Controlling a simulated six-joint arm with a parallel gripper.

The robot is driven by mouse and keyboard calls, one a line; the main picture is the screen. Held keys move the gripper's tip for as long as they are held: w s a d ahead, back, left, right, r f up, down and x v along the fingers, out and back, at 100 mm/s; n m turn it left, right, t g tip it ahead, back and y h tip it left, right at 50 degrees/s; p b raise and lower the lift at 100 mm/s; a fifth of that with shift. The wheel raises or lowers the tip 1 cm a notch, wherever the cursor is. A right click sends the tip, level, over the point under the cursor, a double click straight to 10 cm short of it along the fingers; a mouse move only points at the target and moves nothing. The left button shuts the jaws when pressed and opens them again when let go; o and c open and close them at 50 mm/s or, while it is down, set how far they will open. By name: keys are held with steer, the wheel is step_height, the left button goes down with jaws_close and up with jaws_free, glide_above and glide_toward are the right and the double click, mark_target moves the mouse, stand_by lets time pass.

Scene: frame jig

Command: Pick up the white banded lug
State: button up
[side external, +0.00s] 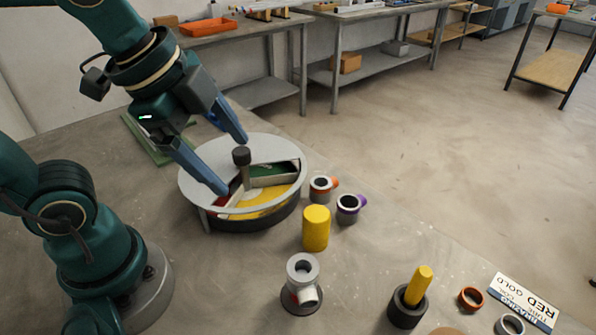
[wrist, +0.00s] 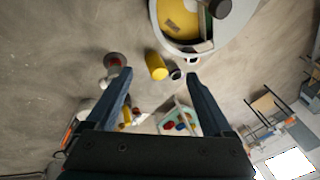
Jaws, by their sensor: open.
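A white piece with a round open top and a side stub (side external: 302,268) stands on a dark round base in front of the drum; it looks like the white banded lug. A thin reddish band shows low on it. It also shows at the left finger in the wrist view (wrist: 115,60), small and partly hidden. My gripper (side external: 233,165) is open and empty, with its fingers over the round drum in the side view. In the wrist view my gripper (wrist: 158,78) is spread wide, with the lug near its left fingertip. They appear well apart.
The round drum (side external: 208,187) has a dark knob (side external: 241,156). A dark cup (side external: 406,308) holds a yellow peg. Floor between the lug and cup is clear.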

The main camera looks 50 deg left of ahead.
steer(key=w+d+m+g, duration=0.1)
steer(key=w+d+m, duration=0.15)
steer(key=m, duration=0.45)
steer(key=m+g, duration=0.4)
steer(key=m, duration=0.6)
glide_above(303, 268)
steer(key=d, duration=0.1)
steer(key=shift+y, duration=0.4)
steer(key=f, duration=0.7)
steer(key=shift+s+f, duration=0.35)
steer(key=shift+f, duration=0.05)
steer(key=shift+s+d+f, duration=0.1)
steer(key=shift+f, duration=2.45)
jaws_close()
steer(key=shift+r, duration=0.1)
